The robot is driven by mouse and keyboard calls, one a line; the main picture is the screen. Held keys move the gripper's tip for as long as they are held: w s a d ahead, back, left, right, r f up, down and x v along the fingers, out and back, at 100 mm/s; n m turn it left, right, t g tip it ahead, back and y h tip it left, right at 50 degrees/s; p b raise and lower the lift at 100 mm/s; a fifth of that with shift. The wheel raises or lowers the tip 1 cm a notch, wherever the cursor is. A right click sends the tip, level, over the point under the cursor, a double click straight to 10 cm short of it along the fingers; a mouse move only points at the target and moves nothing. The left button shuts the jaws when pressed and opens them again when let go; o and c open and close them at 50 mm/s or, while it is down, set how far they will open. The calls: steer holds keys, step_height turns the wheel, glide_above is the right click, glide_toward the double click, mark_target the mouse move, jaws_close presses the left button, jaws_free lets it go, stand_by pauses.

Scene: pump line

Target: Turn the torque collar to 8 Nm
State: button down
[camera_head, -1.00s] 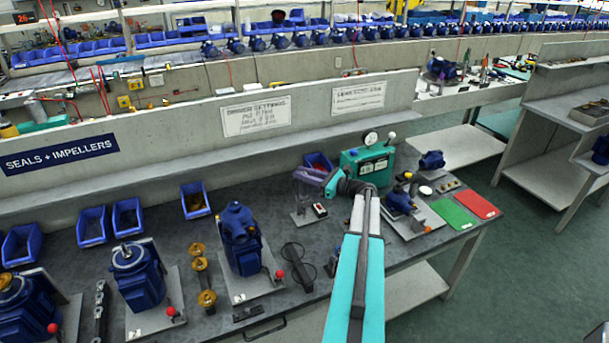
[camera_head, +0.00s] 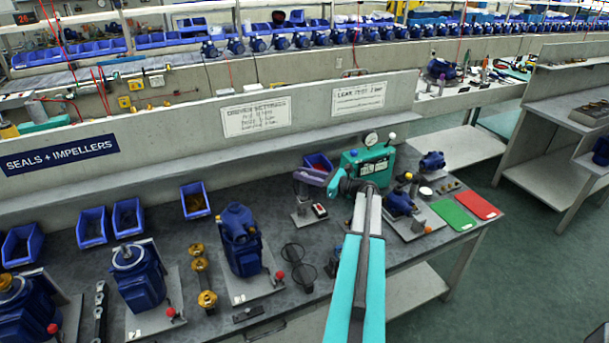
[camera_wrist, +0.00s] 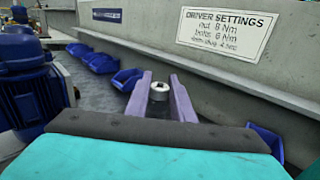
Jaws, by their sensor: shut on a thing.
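A silver round collar with a dark hole in its top (camera_wrist: 160,90) sits between the two purple fingers of my gripper (camera_wrist: 160,96) in the wrist view. The fingers are shut on it, one on each side. I take it for the torque collar; no scale or setting mark on it is readable. In the head view my gripper (camera_head: 309,177) is over a small stand (camera_head: 306,216) on the bench, left of the teal test box. The fingers hide the collar there. A wall sign (camera_wrist: 227,34) headed "DRIVER SETTINGS" lists values that seem to include 8 Nm and 6 Nm.
The teal box with a gauge (camera_head: 369,165) stands close right of my gripper. A blue bin (camera_head: 318,163) is just behind it. A blue pump (camera_head: 240,240) stands to the left, and two dark rings (camera_head: 297,262) are in front. The low wall rises behind.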

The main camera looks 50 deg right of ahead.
stand_by(0.6)
steer(key=c, duration=1.5)
jaws_free()
steer(key=shift+s, duration=0.1)
steer(key=b+v, duration=0.4)
steer(key=v, duration=0.9)
steer(key=shift+s+d, duration=0.15)
steer(key=shift+s, duration=0.15)
